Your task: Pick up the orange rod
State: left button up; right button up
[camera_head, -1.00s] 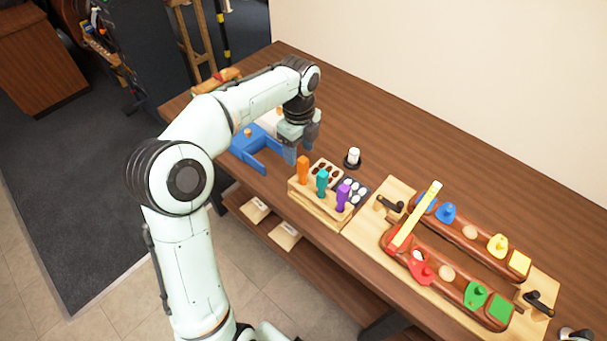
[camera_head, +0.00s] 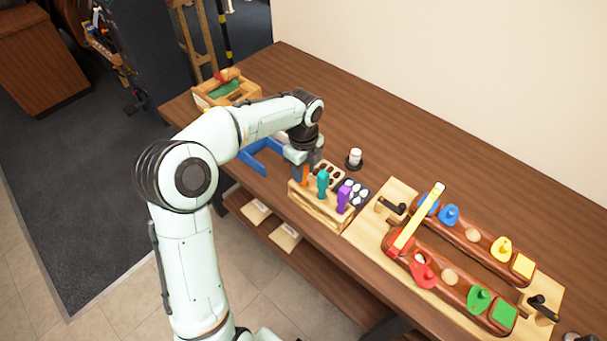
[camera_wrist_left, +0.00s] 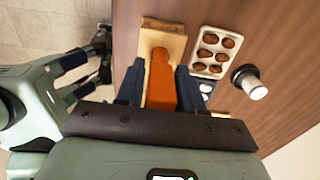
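The orange rod (camera_wrist_left: 160,80) stands at the left end of a light wooden holder (camera_wrist_left: 163,41). In the head view only a small part of the orange rod (camera_head: 305,178) shows beneath my left gripper (camera_head: 302,168). In the left wrist view my left gripper (camera_wrist_left: 159,88) is open, with one dark finger on each side of the rod and a narrow gap beside it. The lower end of the rod is hidden. A teal rod (camera_head: 323,182) and a purple rod (camera_head: 344,197) stand in the same holder.
A tray with brown pieces (camera_wrist_left: 215,50) and a small white cylinder on a black base (camera_head: 354,158) are close behind the holder. A blue container (camera_head: 262,158) lies to the left. A wooden board (camera_head: 370,232) with coloured pieces is on the right.

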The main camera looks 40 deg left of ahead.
pick_arm(q)
grip_shut()
notch_tip(320, 180, up, 20)
jog(key=p, duration=0.3)
jog(key=shift+p, duration=0.4)
pick_arm(e)
jog(key=w+r, duration=0.5)
jog(key=shift+w+t, duration=0.15)
jog(key=shift+t, duration=0.25)
pick_arm(q)
jog(key=shift+c, duration=1.9)
grip_release()
